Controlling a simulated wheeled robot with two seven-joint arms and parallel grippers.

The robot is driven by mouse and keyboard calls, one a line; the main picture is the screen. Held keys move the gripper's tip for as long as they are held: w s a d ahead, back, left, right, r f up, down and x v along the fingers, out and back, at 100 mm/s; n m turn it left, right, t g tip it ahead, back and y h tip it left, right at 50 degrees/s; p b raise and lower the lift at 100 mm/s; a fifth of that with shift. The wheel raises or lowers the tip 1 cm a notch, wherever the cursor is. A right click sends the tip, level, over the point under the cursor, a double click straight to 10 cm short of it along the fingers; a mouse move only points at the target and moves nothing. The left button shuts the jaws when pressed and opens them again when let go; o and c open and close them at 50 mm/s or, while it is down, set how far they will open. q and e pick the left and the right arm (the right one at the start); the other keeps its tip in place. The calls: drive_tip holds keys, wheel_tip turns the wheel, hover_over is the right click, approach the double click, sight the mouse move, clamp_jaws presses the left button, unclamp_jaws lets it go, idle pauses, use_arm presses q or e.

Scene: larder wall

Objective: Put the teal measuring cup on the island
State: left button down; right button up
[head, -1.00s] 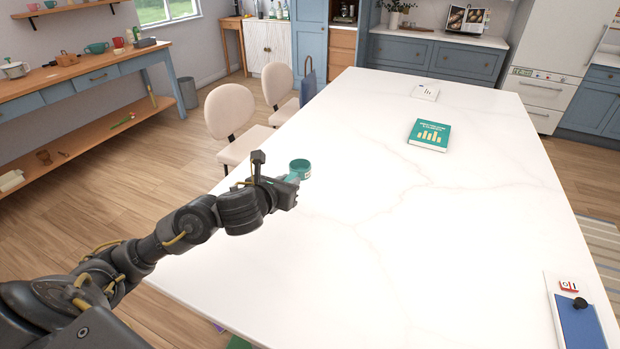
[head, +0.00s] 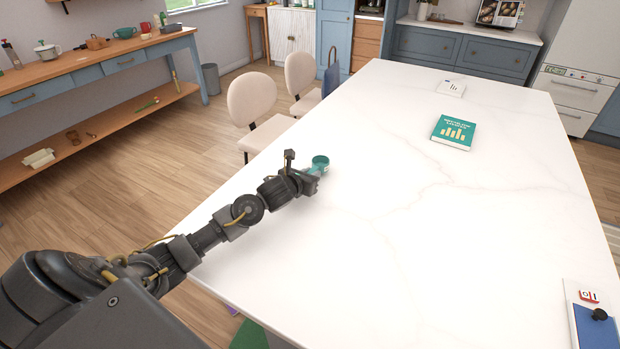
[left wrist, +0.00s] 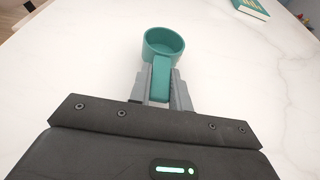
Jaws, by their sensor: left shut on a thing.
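The teal measuring cup (head: 320,162) is at the end of my left arm, over the left part of the white island (head: 400,250). My left gripper (head: 308,178) is shut on its handle. In the left wrist view the cup (left wrist: 164,44) is upright with its open top showing, and its handle lies between the fingers of the gripper (left wrist: 162,88). I cannot tell whether the cup's base touches the island top. My right gripper is not in view.
A teal book (head: 453,132) and a small white book (head: 450,88) lie farther back on the island. A blue-and-white board (head: 594,322) lies at the near right. Cream chairs (head: 252,100) stand along the left edge. The island's middle is clear.

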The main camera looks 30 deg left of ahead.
use_arm(q)
drive_tip(key=shift+f, duration=0.85)
drive_tip(key=shift+f, duration=0.2)
drive_tip(key=c, duration=1.3)
unclamp_jaws()
drive_tip(key=shift+r, duration=0.1)
drive_tip(key=shift+s+r, duration=0.1)
drive_tip(key=shift+r, duration=0.05)
drive_tip(key=b+v, duration=0.2)
drive_tip(key=v, duration=1)
